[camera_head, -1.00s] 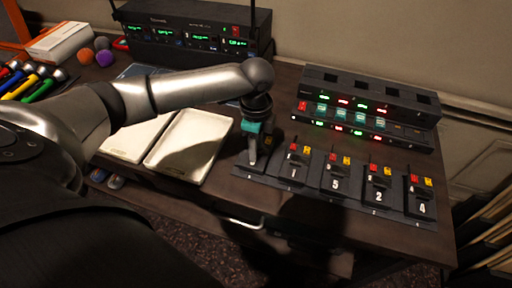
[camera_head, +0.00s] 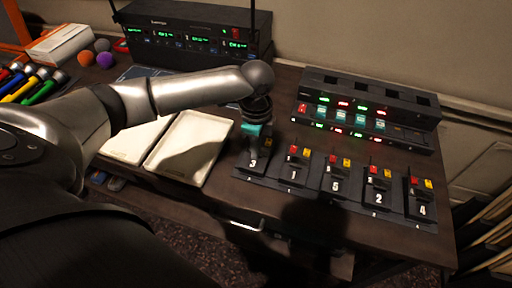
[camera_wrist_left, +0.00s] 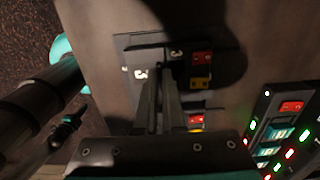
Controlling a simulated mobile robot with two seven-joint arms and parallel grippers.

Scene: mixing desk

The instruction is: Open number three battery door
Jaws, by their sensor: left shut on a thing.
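The number three pack (camera_head: 253,162) is the leftmost dark pack in the row on the desk, with a white 3 on its lower face. My left gripper (camera_head: 257,139) comes down over its upper part and hides most of it. In the left wrist view, the gripper (camera_wrist_left: 161,72) has its fingers close together on the pack (camera_wrist_left: 190,48), beside the white 3. The fingers are shut on what seems to be its battery door, but the contact is too dark to see clearly. Whether the door is swung out cannot be told. My right gripper is not in view.
The number one pack (camera_head: 293,171) stands just right of it, then packs five (camera_head: 335,184), two (camera_head: 376,195) and four (camera_head: 420,204). A lit charger rack (camera_head: 366,111) stands behind. Pale pads (camera_head: 185,147) lie to the left.

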